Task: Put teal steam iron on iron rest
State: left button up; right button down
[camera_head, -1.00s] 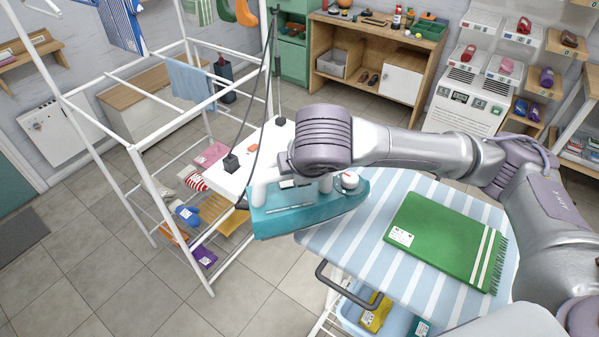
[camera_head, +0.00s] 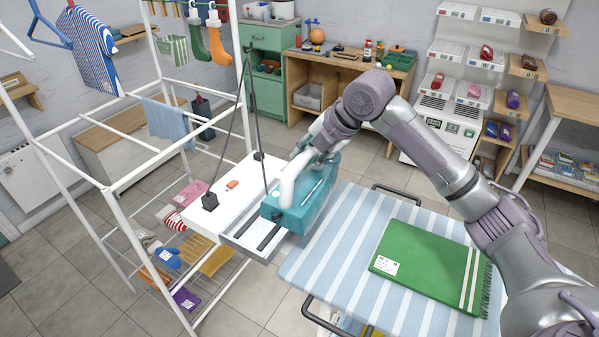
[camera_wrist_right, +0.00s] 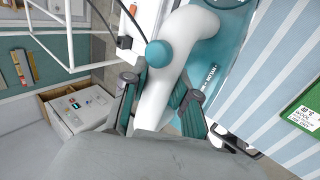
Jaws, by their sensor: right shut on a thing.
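The teal steam iron (camera_head: 293,217) with its white handle is held by my right gripper (camera_head: 322,150). In the right wrist view the two fingers (camera_wrist_right: 158,100) close around the white handle, with the teal body (camera_wrist_right: 205,60) beyond. The iron rest (camera_head: 243,238) is a grey tray with dark bars, beside the white board at the left end of the striped ironing board. The iron is over the right part of the rest and hides some of it. I cannot tell whether they touch. My left gripper is not in view.
The striped ironing board (camera_head: 350,245) holds a folded green towel (camera_head: 425,265) at right. A white drying rack (camera_head: 95,185) stands at left, with a dark cord hanging near the iron. Dark posts (camera_head: 210,201) stand on the white board (camera_head: 235,180).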

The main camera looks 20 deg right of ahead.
jog(key=w+a+r+p+x, duration=0.1)
jog(key=a+p+x, duration=0.1)
jog(key=x, duration=1.1)
jog(key=shift+w+p, duration=0.25)
jog(key=shift+p, duration=0.55)
jog(key=c, duration=0.9)
grip_release()
jog(key=shift+s+f, duration=0.15)
jog(key=b+v, duration=0.2)
jog(key=v, duration=1)
jog(key=shift+a, duration=0.15)
